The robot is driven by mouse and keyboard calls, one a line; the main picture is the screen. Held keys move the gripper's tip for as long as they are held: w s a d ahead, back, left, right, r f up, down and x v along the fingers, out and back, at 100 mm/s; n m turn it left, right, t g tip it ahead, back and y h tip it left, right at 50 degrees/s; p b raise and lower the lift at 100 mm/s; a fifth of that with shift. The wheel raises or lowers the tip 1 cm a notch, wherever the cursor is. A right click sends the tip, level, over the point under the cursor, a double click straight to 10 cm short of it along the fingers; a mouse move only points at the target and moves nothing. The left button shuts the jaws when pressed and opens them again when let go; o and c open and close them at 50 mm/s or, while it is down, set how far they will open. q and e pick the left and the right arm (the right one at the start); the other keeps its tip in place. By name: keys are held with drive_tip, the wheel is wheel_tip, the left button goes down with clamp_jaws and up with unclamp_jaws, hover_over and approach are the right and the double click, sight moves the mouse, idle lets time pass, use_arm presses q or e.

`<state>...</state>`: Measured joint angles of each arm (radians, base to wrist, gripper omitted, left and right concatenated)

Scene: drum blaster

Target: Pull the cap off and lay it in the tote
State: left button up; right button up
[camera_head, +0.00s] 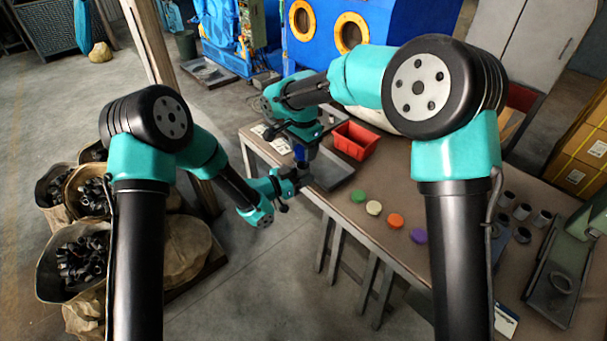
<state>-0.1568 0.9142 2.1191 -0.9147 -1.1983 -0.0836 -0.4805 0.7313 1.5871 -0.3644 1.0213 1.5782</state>
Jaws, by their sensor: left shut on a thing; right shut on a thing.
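My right gripper (301,142) reaches down from above at the table's left end, shut on a small blue cap (299,153). My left gripper (297,180) comes in from the left, just below it, shut on a small dark part (304,172) that is mostly hidden by the fingers. The cap is directly above this part; whether the two touch is too small to tell. The red tote (356,140) stands on the table to the right of both grippers, and its inside looks empty.
A grey tray (334,172) lies beside the grippers on the brown table (385,180). Green (358,196), cream (374,208), orange (395,220) and purple (419,236) caps lie along the front edge. Several dark cylinders (522,211) stand at right. Sacks of dark parts (85,258) stand on the floor at left.

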drive_tip(key=shift+r, duration=1.45)
